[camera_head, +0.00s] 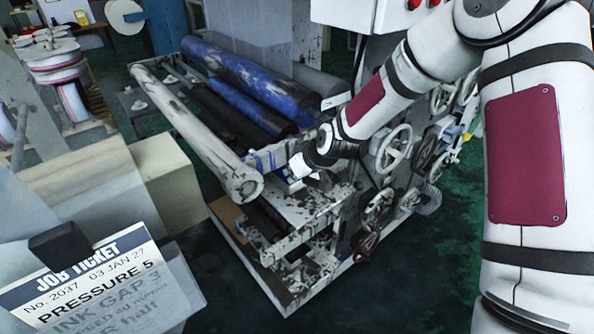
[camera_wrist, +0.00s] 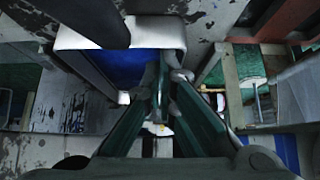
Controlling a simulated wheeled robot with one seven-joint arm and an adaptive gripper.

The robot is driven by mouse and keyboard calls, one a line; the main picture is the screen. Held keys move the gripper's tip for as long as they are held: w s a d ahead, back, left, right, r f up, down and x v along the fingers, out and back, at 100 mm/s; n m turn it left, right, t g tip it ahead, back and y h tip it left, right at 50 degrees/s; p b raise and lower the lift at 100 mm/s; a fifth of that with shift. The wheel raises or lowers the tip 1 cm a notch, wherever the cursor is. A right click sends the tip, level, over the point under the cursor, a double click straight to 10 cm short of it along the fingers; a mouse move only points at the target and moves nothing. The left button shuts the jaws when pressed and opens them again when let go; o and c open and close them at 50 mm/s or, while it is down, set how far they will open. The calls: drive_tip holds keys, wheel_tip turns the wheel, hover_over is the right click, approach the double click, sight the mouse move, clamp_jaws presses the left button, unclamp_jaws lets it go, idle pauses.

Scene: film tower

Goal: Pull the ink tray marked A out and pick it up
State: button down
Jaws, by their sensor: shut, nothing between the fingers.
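A tray with a pale rim and blue inside, likely the ink tray (camera_wrist: 150,35), sits at upper centre in the wrist view. No letter A is readable on it, and a dark roller or bar crosses its left part. My gripper (camera_wrist: 165,80) is shut and empty, with its fingertips overlapping the near edge of the tray in that view. I cannot tell whether they touch. In the head view, my gripper (camera_head: 300,168) is at the near side of the press, below the rollers, and the tray cannot be made out clearly there.
The press has blue inked rollers (camera_head: 240,82), a pale front roller (camera_head: 195,130) and several handwheels (camera_head: 394,150) close to my arm. Ink-stained frame parts (camera_head: 300,240) lie below my gripper. A job ticket (camera_head: 85,285) shows at lower left. The dark green floor at lower centre is clear.

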drive_tip(key=shift+f, duration=0.1)
drive_tip(key=s+d+p, duration=0.1)
drive_tip(key=s, duration=0.1)
drive_tip(key=s+d+p, duration=0.1)
drive_tip(key=s, duration=0.1)
drive_tip(key=s+d+p, duration=0.1)
drive_tip(key=s+d, duration=0.1)
drive_tip(key=shift+p, duration=0.35)
drive_tip(key=shift+s+d, duration=0.2)
drive_tip(key=shift+s, duration=0.05)
